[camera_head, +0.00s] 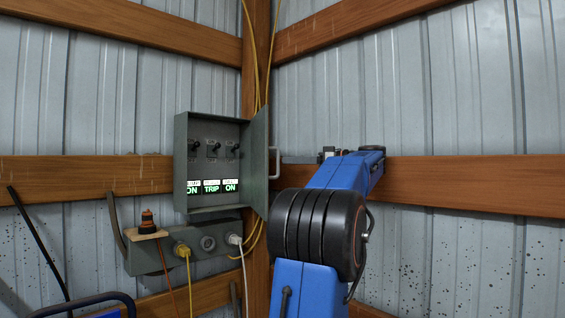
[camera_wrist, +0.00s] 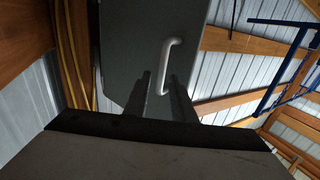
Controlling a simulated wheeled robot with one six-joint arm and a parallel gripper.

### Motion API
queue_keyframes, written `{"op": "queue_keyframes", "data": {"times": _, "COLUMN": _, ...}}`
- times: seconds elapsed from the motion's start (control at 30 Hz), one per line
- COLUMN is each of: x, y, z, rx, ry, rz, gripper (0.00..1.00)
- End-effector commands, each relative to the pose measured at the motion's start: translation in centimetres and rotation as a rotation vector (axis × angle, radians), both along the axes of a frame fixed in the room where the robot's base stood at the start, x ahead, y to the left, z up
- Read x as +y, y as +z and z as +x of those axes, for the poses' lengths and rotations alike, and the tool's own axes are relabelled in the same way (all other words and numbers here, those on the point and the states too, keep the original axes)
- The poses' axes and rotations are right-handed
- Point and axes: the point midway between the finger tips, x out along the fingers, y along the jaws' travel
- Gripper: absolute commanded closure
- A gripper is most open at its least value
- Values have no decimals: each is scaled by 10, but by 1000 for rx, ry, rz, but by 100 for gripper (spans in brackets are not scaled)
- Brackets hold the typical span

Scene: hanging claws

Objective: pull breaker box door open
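The grey breaker box (camera_head: 206,203) is mounted on the wooden post in the head view. Its door (camera_head: 260,165) stands swung open to the right, with the switches inside exposed. A pale U-shaped handle (camera_head: 275,162) is on the door's outer face. In the wrist view the door (camera_wrist: 125,50) fills the middle, and the handle (camera_wrist: 167,60) is just ahead of the fingertips. My gripper (camera_wrist: 160,76) is open, its two fingers apart, with the handle's lower end between them in the picture. Contact cannot be told. In the head view my gripper (camera_head: 286,160) is just right of the handle.
Inside the box are lit labels (camera_head: 211,187) reading ON, TRIP, ON. Below hangs a grey outlet box (camera_head: 150,259) with yellow and white plugs. Yellow cables (camera_head: 257,60) run down the post. Wooden beams (camera_head: 470,186) cross the metal wall on the right.

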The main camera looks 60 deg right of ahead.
Motion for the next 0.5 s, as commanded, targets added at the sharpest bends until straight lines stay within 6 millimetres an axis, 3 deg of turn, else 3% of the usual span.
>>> {"op": "queue_keyframes", "data": {"times": 0.2, "x": -10, "y": 0, "z": -39, "rx": 0, "ry": -3, "rz": -1, "gripper": 77}}
{"op": "queue_keyframes", "data": {"times": 0.5, "x": -16, "y": 0, "z": -63, "rx": 0, "ry": -1, "rz": 0, "gripper": 77}}
